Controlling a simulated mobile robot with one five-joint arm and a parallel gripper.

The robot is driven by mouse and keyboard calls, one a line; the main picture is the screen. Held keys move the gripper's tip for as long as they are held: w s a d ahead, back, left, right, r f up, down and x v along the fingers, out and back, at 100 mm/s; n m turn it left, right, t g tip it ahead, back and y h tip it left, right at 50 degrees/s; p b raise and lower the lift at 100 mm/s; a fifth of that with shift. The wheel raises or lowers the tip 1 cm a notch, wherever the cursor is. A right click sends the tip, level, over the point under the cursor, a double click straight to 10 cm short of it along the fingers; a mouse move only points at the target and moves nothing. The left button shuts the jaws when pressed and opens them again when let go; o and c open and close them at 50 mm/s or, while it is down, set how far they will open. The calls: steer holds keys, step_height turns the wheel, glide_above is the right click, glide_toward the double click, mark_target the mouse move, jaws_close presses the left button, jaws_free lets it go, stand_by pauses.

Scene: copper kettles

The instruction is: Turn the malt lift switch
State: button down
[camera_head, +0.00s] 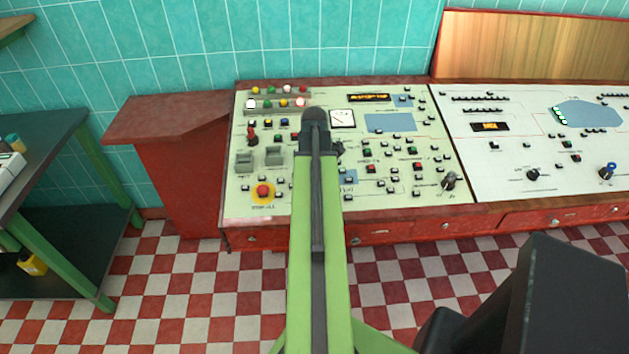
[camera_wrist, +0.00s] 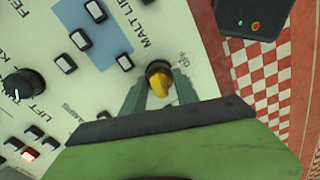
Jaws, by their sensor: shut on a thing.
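The malt lift switch (camera_wrist: 158,82) shows in the wrist view as a dark round knob with a yellow handle, beside the printed words MALT LIFT on the pale panel. My gripper (camera_wrist: 160,92) is shut on it, with one green finger on each side of the handle. In the head view my green arm reaches over the control panel (camera_head: 240,200), and its dark end covers part of the panel. The switch and my fingertips are hidden there.
In the wrist view, a black knob (camera_wrist: 24,85) and several white buttons lie left of the switch. In the head view, a red emergency stop (camera_head: 263,190) is left of my arm. A second panel (camera_head: 500,150) adjoins on the right. A green-framed table (camera_head: 65,215) stands at left.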

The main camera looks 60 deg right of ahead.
stand_by(0.5)
steer(key=c, duration=0.9)
jaws_free()
step_height(320, 180, up, 17)
steer(key=p, duration=1.7)
steer(key=shift+r, duration=0.2)
